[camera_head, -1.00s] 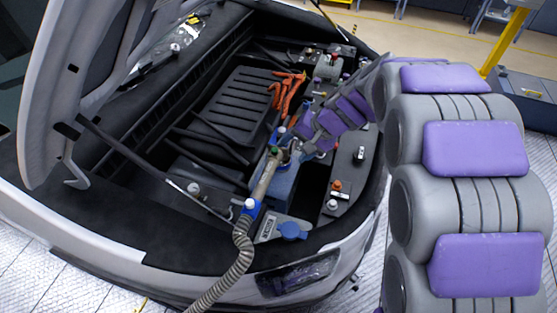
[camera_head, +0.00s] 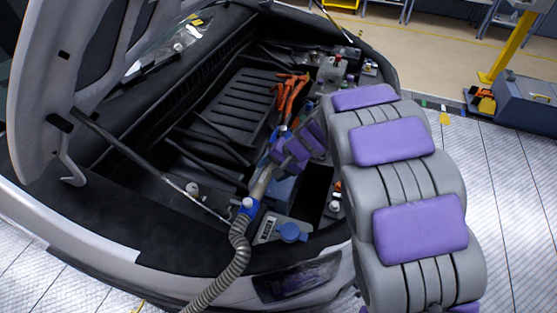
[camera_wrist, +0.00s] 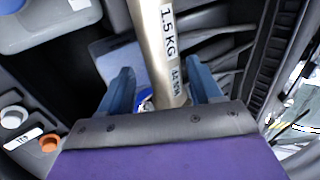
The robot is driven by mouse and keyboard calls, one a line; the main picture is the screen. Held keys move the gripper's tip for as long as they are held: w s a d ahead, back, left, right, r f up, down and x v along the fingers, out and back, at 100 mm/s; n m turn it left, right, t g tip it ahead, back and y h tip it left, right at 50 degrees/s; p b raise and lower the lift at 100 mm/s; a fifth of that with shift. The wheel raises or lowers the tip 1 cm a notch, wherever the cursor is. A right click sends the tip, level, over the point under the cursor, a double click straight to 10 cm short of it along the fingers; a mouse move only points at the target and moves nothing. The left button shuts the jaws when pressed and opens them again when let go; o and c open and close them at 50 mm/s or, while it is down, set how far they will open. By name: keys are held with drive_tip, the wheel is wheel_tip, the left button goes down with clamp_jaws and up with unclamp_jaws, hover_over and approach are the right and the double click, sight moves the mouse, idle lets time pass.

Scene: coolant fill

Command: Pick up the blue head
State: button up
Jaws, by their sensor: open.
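In the head view a blue fitting (camera_head: 248,206) with a white top joins a beige tube (camera_head: 262,183) to the ribbed grey hose. The tube lies over the open front bay of the car, and its upper end is hidden by my arm. In the wrist view the tube (camera_wrist: 158,40), marked "1.5 KG", runs between the two blue fingers of my gripper (camera_wrist: 160,82). The fingers are open, one on each side, with gaps to the tube. A small blue and white part (camera_wrist: 146,98) shows beside the tube near the palm; the palm hides the rest.
Orange cables (camera_head: 290,90) lie beyond my gripper. A blue cap (camera_head: 291,232) sits near the car's front edge. The raised hood (camera_head: 75,70) stands at the left, with a strut (camera_head: 130,155) crossing the bay. White and orange caps (camera_wrist: 50,144) lie left in the wrist view.

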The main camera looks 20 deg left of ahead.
drive_tip(key=shift+a+f, duration=0.3)
drive_tip(key=shift+a, duration=0.5)
drive_tip(key=shift+c, duration=0.2)
drive_tip(key=shift+d, duration=0.45)
drive_tip(key=c, duration=0.7)
drive_tip(key=shift+a, duration=0.3)
clamp_jaws()
